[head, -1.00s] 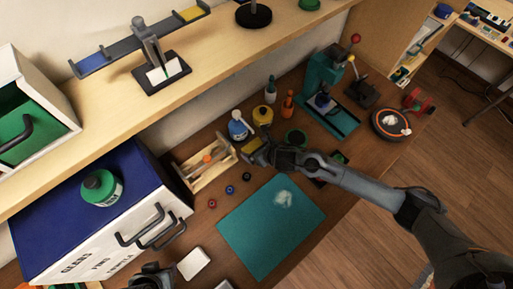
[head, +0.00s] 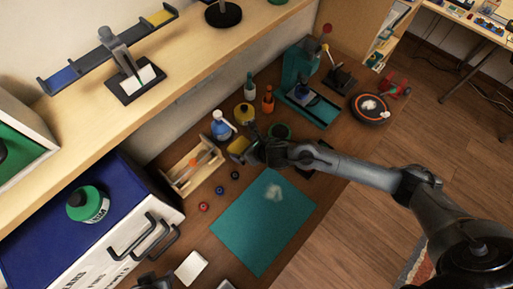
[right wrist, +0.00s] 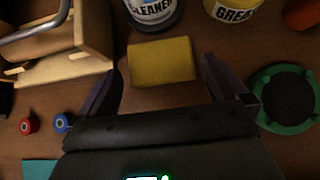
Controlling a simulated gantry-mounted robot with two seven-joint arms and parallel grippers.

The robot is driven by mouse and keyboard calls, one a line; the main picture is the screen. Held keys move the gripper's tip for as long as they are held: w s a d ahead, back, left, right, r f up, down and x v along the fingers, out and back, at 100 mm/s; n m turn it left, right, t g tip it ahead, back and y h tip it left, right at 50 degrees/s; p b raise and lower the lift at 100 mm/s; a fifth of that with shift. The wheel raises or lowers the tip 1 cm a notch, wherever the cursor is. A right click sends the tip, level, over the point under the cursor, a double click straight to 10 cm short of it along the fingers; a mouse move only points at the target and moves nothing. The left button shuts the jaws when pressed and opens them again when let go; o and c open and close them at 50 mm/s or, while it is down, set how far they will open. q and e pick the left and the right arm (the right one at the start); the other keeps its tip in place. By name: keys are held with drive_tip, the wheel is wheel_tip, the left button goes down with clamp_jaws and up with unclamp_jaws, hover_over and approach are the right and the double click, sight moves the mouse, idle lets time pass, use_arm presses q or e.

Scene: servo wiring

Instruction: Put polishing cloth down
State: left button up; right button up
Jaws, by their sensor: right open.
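The polishing cloth, as I take it, is a flat yellow rectangle (right wrist: 161,61) in the right wrist view. It appears to lie on the brown tabletop, and its small yellow shape also shows in the head view (head: 238,146). My right gripper (right wrist: 163,68) is open, with one finger to each side of the cloth and a gap on both sides. In the head view my right gripper (head: 249,151) comes in from the right, just beside the cloth. Part of what looks like my left gripper (head: 155,282) shows at the bottom edge; its fingers are not clear.
A cleaner bottle (right wrist: 152,10) and a yellow grease jar (right wrist: 233,12) stand just behind the cloth. A wooden tray (right wrist: 75,45) is on the left, a green ring-shaped holder (right wrist: 285,98) on the right. A teal mat (head: 250,235) bearing a pale crumpled item lies in front.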

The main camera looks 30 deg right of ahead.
drive_tip(key=s+a+r+m, duration=0.3)
drive_tip(key=s+r+m, duration=0.5)
drive_tip(key=s+m, duration=0.55)
drive_tip(key=s+d+f+m+g+h, duration=0.1)
drive_tip(key=s+d+m, duration=0.3)
drive_tip(key=m, duration=0.8)
drive_tip(key=s+d+f+m+g+h, duration=0.1)
drive_tip(key=s+d+m+g, duration=0.2)
drive_tip(key=s+m, duration=0.5)
drive_tip(key=m+g, duration=0.1)
drive_tip(key=m, duration=0.3)
drive_tip(key=shift+s+d+f+h+p, duration=0.25)
drive_tip(key=shift+d+h+p, duration=0.05)
drive_tip(key=shift+d+p, duration=0.1)
drive_tip(key=shift+r, duration=0.1)
wheel_tip(320, 180, up, 22)
drive_tip(key=p, duration=2.2)
drive_tip(key=shift+r, duration=0.15)
